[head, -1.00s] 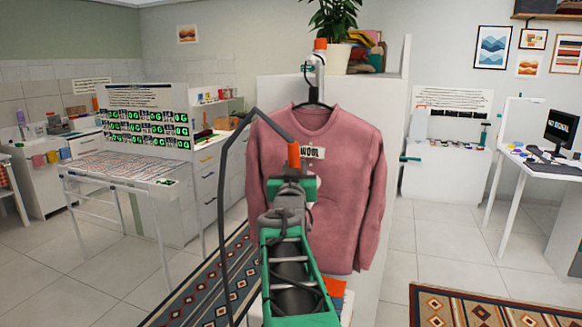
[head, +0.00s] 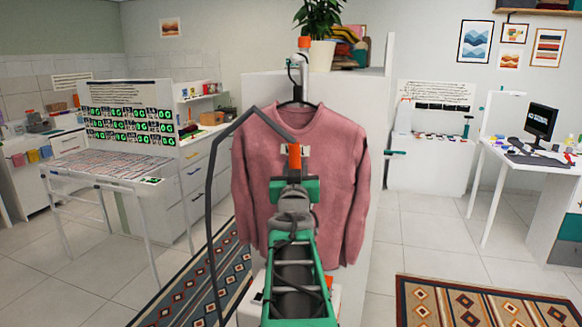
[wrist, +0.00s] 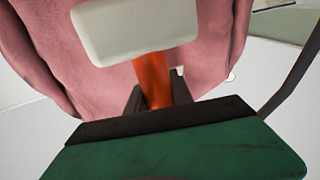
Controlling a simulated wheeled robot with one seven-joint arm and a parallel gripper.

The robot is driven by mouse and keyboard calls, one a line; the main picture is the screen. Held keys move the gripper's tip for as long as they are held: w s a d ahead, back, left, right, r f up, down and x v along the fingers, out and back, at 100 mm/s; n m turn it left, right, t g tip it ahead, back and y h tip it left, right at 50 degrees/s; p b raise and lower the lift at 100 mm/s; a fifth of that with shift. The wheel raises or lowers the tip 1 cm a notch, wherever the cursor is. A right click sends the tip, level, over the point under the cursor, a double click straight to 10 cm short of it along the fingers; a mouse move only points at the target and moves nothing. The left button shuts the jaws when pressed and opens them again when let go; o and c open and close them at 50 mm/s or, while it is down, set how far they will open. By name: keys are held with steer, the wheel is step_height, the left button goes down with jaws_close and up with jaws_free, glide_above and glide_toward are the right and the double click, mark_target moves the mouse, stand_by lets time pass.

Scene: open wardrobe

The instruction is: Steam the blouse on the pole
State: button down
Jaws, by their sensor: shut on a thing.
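The pink long-sleeved blouse (head: 335,190) hangs on a dark hanger (head: 297,103) from a short pole (head: 303,62) with orange parts. My gripper (head: 294,182) is in front of the blouse's chest, shut on the orange handle (wrist: 154,78) of the steamer. The handle also shows in the head view (head: 294,156). The steamer's pale head (wrist: 135,27) faces the blouse in the wrist view; I cannot tell whether it touches the cloth. A grey hose (head: 208,200) arches from the handle to the left and down.
A white cabinet or partition (head: 376,110) stands behind the blouse, with a potted plant (head: 320,22) on top. A table (head: 105,180) stands left and a desk (head: 525,165) right. Patterned rugs lie on the floor, one at the lower right (head: 470,305).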

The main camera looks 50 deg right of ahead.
steer(key=shift+s+d+r+p, duration=0.1)
steer(key=shift+s+d+p, duration=0.25)
steer(key=shift+s, duration=0.4)
steer(key=shift+s+d+r+p, duration=0.1)
steer(key=shift+s+d+p, duration=0.2)
steer(key=shift+s, duration=0.4)
steer(key=shift+f+b, duration=4.05)
steer(key=shift+b, duration=0.6)
steer(key=shift+w+a+b, duration=0.6)
steer(key=shift+w+a, duration=0.2)
steer(key=shift+w, duration=1)
steer(key=shift+w+a+b, duration=0.65)
steer(key=shift+w+a, duration=0.1)
steer(key=shift+w, duration=1.1)
steer(key=shift+w+a+b, duration=0.6)
steer(key=shift+w+a, duration=0.2)
steer(key=shift+w, duration=1)
steer(key=shift+r, duration=0.1)
steer(key=shift+a, duration=0.1)
steer(key=s+a+b, duration=0.2)
steer(key=a+b, duration=0.3)
steer(key=a, duration=0.1)
steer(key=shift+s+a, duration=0.15)
steer(key=shift+s, duration=0.25)
